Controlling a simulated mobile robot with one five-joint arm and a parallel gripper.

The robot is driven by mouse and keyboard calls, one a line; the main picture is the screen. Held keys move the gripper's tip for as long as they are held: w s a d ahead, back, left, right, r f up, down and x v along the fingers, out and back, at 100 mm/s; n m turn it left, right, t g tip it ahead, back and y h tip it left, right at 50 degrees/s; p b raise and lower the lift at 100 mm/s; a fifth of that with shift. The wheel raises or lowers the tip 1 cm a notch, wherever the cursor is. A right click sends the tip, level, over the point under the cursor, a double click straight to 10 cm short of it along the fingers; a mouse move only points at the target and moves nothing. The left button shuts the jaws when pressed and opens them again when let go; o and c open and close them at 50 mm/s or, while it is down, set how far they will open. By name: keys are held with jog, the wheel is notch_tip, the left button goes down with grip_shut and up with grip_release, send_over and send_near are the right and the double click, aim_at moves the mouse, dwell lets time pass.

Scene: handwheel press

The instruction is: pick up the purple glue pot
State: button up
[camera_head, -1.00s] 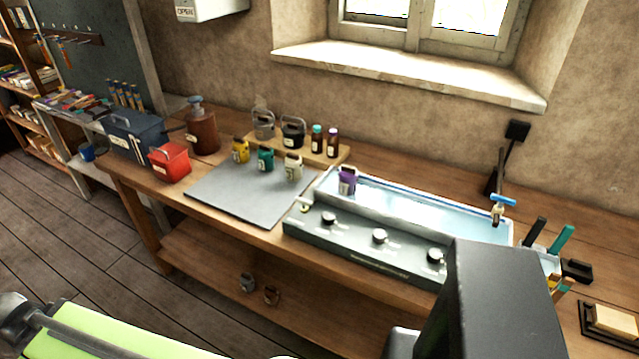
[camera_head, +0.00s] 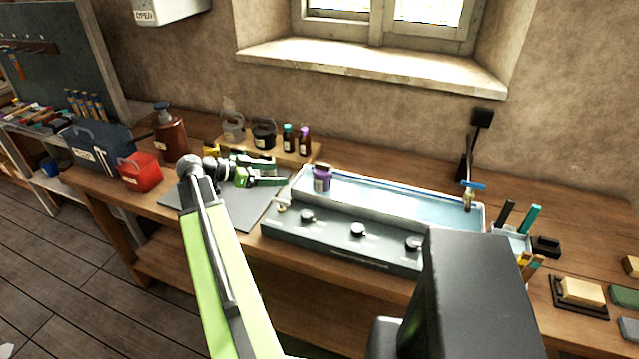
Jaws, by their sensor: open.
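The purple glue pot (camera_head: 321,179) has a pale label and a dark top. It stands upright at the left end of the shallow light-blue sink tray (camera_head: 400,204). My gripper (camera_head: 284,171) is open and empty, with its green and black fingers pointing right toward the pot. A gap shows between the fingertips and the pot in the picture.
A panel with several dark knobs (camera_head: 357,230) runs along the tray's front. Several bottles (camera_head: 303,141) and a black pot (camera_head: 264,134) stand on a wooden board behind my gripper. A red box (camera_head: 139,172) and a brown pump bottle (camera_head: 169,133) stand left. A brass tap (camera_head: 468,197) is at right.

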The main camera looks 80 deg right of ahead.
aim_at(316, 171)
jog(key=shift+m+g, duration=0.4)
jog(key=shift+m, duration=0.2)
jog(key=b+x, duration=0.1)
jog(key=x, duration=0.3)
jog(key=r+b+x, duration=0.1)
jog(key=x, duration=0.4)
jog(key=b+x, duration=0.2)
jog(key=x, duration=0.2)
jog(key=shift+s+r, duration=0.2)
jog(key=shift+s, duration=0.4)
jog(key=shift+s+d, duration=0.35)
jog(key=shift+s, duration=0.05)
jog(key=b+x, duration=0.2)
jog(key=x, duration=0.3)
jog(key=shift+s, duration=0.1)
jog(key=shift+r, duration=0.1)
grip_shut()
